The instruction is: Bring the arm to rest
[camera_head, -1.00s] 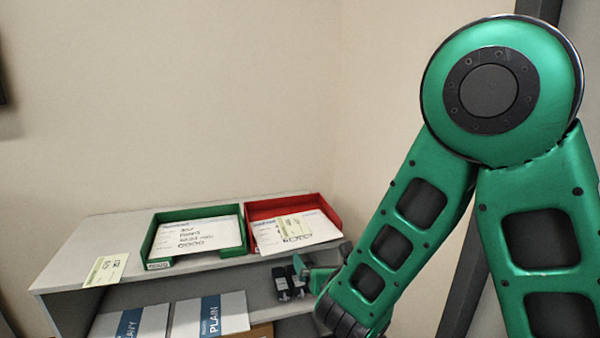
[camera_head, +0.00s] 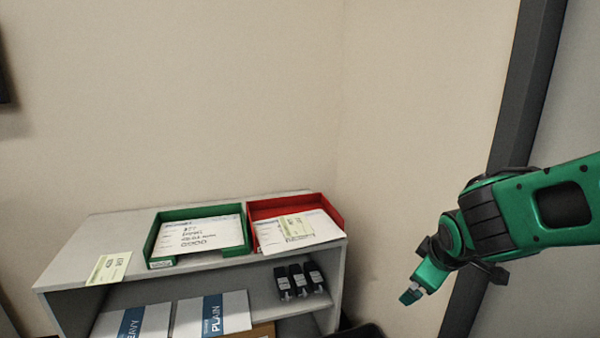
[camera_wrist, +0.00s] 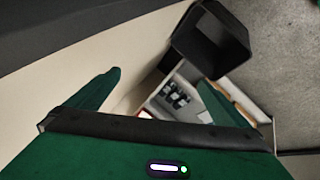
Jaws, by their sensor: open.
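My gripper (camera_head: 411,296) is at the right in the head view, to the right of the shelf unit (camera_head: 70,262) and apart from it. My green arm reaches in from the right edge. In the wrist view the two green fingers stand wide apart, with nothing between them, so my gripper (camera_wrist: 150,92) is open and empty. Past the fingers, the shelf and some dark bottles show small and tilted.
A green tray (camera_head: 158,263) and a red tray (camera_head: 335,215) with papers stand on the shelf top, beside a yellow-green card (camera_head: 108,268). Several dark bottles (camera_head: 298,280) and paper packs (camera_head: 212,316) sit below. A black bin (camera_wrist: 208,38) stands on the floor. A dark post (camera_head: 520,100) rises behind my arm.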

